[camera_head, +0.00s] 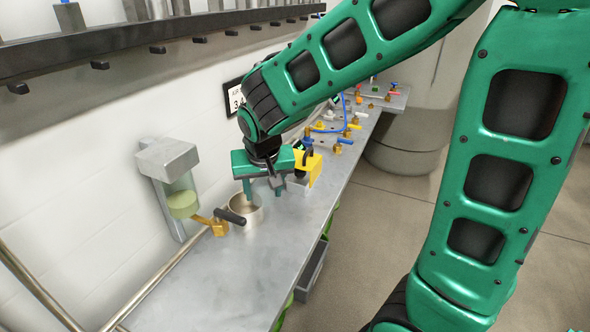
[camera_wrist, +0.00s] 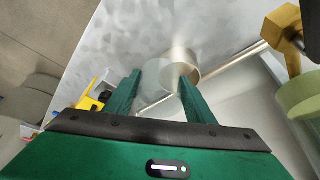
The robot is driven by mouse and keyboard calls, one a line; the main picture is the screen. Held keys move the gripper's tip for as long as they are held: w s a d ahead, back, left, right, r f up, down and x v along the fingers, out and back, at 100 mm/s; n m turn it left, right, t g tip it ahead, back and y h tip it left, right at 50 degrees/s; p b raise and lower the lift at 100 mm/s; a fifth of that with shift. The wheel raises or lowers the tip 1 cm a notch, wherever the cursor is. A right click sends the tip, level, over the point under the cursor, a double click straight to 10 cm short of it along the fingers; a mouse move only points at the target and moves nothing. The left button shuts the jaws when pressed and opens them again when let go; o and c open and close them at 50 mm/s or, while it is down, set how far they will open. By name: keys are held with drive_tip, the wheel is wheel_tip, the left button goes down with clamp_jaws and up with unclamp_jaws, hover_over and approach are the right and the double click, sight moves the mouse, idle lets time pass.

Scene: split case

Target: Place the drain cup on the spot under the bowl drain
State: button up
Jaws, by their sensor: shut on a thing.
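My gripper (camera_head: 263,193) hangs low over the grey counter, its two green fingers apart. In the wrist view a pale, see-through round thing (camera_wrist: 154,77) shows between the fingers (camera_wrist: 159,80); it appears to be the drain cup, held there, but its outline is faint. An open beige metal cup (camera_wrist: 187,57) is at the right fingertip in that view. The clear bowl (camera_head: 181,204) with green inside hangs on the wall, with a brass drain valve (camera_head: 219,228) and black lever (camera_head: 230,216) beside the metal cup.
A yellow block-like fixture (camera_head: 313,167) stands right behind my gripper. Small brass fittings with blue and yellow parts (camera_head: 345,141) lie further along the counter (camera_head: 262,262). A metal pipe (camera_head: 160,272) runs along the wall side. The near counter is clear.

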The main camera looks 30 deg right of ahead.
hover_over(288, 205)
drive_tip(key=s, duration=0.1)
drive_tip(key=f, duration=0.7)
drive_tip(key=shift+s+a, duration=0.15)
drive_tip(key=shift+s, duration=0.05)
drive_tip(key=shift+f, duration=2)
drive_tip(key=shift+f, duration=0.1)
drive_tip(key=o, duration=1)
drive_tip(key=shift+o, duration=0.2)
drive_tip(key=d+v, duration=0.1)
drive_tip(key=v, duration=1.1)
drive_tip(key=shift+s+a, duration=0.15)
drive_tip(key=shift+a, duration=0.2)
